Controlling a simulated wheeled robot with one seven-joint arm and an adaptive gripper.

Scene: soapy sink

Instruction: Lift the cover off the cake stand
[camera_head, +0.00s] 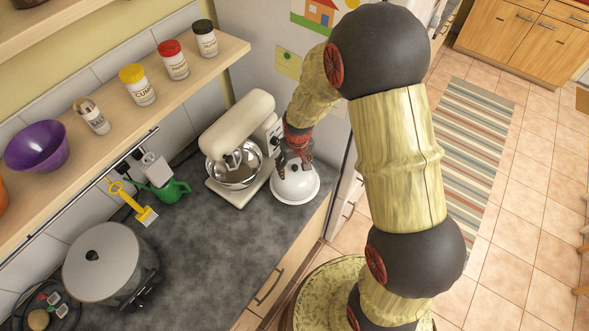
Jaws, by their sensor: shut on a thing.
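The white domed cover (301,188) is at the right end of the dark counter, close to the fridge side. A pale rim shows around its lower edge; I cannot tell whether this is the cover's own edge or the stand. My gripper (293,167) reaches down from above and is shut at the top of the cover, around its knob. The fingers hide most of the knob. I cannot tell whether there is a gap beneath the cover.
A cream stand mixer (238,126) with a metal bowl stands just left of the cover. A spice shelf (115,120) runs above. The counter in front of the mixer is clear.

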